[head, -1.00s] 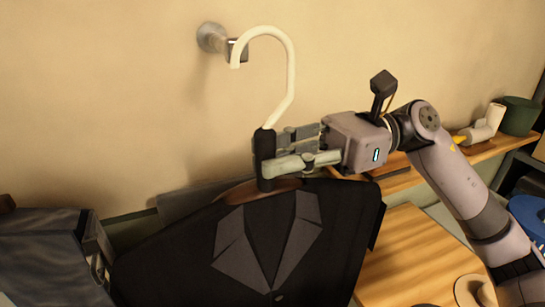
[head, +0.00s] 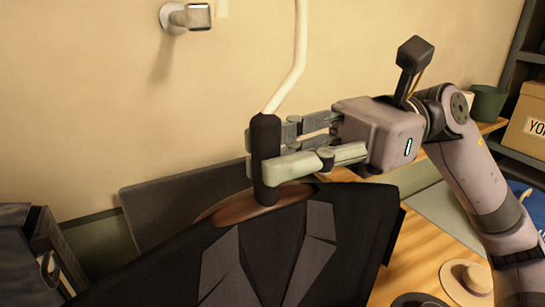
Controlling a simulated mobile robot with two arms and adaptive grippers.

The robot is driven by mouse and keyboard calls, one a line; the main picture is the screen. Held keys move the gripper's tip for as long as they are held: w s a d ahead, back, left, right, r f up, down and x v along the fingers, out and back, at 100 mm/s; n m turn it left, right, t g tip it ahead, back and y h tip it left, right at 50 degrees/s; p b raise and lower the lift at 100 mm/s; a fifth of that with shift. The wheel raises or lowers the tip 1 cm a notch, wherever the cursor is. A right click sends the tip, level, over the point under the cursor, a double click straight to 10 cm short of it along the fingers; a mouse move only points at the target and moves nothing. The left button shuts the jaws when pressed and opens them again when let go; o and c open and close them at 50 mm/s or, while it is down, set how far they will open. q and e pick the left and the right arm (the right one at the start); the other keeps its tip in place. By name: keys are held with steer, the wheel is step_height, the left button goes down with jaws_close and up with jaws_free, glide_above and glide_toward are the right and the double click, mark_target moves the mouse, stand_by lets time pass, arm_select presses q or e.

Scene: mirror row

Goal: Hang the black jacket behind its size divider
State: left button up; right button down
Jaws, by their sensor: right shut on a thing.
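The black jacket (head: 345,225) with grey lapels hangs from a hanger with a white hook (head: 292,70) and a thick black neck grip (head: 265,150). My right gripper (head: 258,162) is shut on this neck grip, above the jacket's collar. No size divider can be made out. My left gripper is not in view.
A dark garment (head: 28,255) is at the lower left. A dark flat panel (head: 160,205) lies behind the jacket. At the right are a wooden table (head: 400,275) with a pale hat (head: 466,283), a green pot (head: 488,102) and a cardboard box (head: 530,125).

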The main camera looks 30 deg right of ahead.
steer(key=s+b, duration=0.5)
steer(key=s, duration=0.3)
steer(key=shift+s+d, duration=0.15)
steer(key=shift+s, duration=0.1)
steer(key=shift+r, duration=0.1)
stand_by(0.4)
